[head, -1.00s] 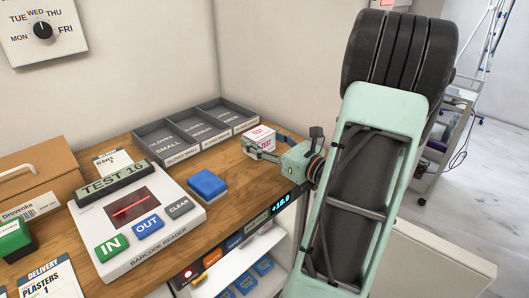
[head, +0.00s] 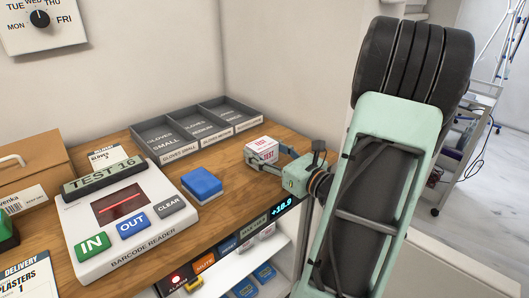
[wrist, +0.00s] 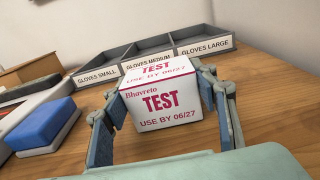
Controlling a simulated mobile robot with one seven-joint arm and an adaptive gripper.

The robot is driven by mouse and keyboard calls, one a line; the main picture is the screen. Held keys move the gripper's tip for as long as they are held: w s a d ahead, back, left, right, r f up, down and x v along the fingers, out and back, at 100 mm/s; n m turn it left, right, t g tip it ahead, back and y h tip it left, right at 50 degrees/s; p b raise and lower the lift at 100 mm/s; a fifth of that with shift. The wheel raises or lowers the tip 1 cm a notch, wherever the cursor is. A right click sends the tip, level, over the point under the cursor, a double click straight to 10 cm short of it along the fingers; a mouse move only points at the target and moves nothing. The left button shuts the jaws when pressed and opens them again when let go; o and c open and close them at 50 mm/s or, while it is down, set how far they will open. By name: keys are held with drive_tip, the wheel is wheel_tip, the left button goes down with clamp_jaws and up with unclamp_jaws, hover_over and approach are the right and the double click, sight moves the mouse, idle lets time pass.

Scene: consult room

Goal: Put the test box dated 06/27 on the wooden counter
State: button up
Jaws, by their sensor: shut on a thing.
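The test box (head: 262,149) is white with red print. In the wrist view the test box (wrist: 163,101) reads "Bhavreto TEST, USE BY 06/27". My gripper (head: 272,160) has its fingers on both sides of the box and is shut on it; in the wrist view the gripper (wrist: 162,112) frames it left and right. The box is upright, at or just above the wooden counter (head: 236,186); I cannot tell whether its base touches the wood.
A grey tray with glove compartments (head: 197,131) stands behind the box along the wall. The barcode reader (head: 128,219) and a blue block (head: 202,184) are to the left. Bare wood lies between the block and the box. A shelf (head: 262,264) is below the counter's front edge.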

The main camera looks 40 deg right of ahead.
drive_tip(key=shift+f, duration=0.1)
drive_tip(key=o, duration=1.2)
drive_tip(key=s, duration=0.8)
drive_tip(key=s+d+p, duration=0.1)
drive_tip(key=s, duration=0.3)
drive_tip(key=shift+a, duration=0.1)
